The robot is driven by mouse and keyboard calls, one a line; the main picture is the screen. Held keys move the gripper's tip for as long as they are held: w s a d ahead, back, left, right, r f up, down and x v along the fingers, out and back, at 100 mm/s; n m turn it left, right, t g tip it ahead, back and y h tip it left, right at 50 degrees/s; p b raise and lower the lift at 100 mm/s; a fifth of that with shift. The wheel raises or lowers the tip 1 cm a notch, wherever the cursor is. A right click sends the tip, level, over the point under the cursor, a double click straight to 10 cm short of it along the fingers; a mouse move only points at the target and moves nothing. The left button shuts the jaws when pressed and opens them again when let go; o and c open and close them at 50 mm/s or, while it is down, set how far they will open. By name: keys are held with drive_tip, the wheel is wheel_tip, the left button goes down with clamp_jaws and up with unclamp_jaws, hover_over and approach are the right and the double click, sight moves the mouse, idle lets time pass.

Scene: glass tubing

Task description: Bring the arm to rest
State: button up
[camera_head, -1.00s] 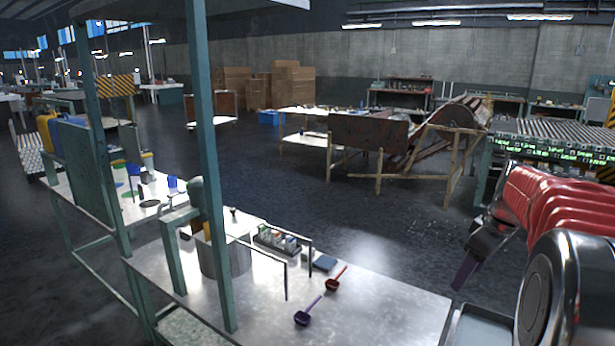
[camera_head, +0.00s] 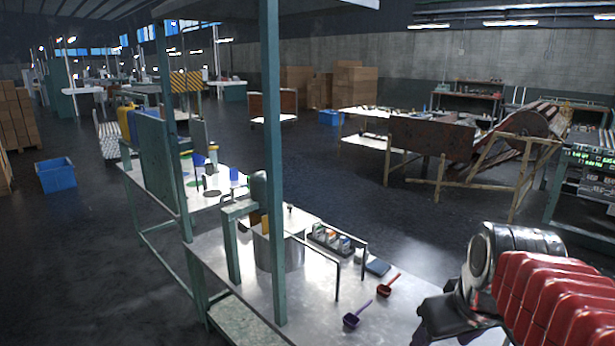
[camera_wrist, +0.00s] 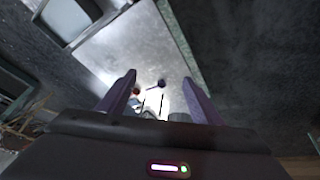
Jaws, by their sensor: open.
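My arm shows at the lower right of the head view, with red ribbed covers and a dark wrist folded over the right end of the metal workbench (camera_head: 300,300). In the wrist view my gripper (camera_wrist: 158,85) has its two purple fingers spread apart with nothing between them. Beyond the fingers lie the bright bench top (camera_wrist: 130,50) and two small scoops. In the head view these are a purple scoop (camera_head: 351,320) and a red scoop (camera_head: 384,290), both lying on the bench. The fingertips are hidden or unclear in the head view.
A rack of small bottles (camera_head: 330,238) and a grey cylinder (camera_head: 285,250) stand on the bench behind green posts. A blue bin (camera_head: 56,175) is on the floor at left. A rusty panel table (camera_head: 430,148) stands farther back. Open floor lies between.

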drive_tip(key=s+a+f+m, duration=0.1)
drive_tip(key=s+a+f, duration=0.3)
drive_tip(key=s+a, duration=0.2)
drive_tip(key=shift+s+a+f+m+t, duration=0.15)
drive_tip(key=shift+s+a+m+t, duration=0.2)
drive_tip(key=shift+s, duration=0.75)
drive_tip(key=shift+c, duration=0.2)
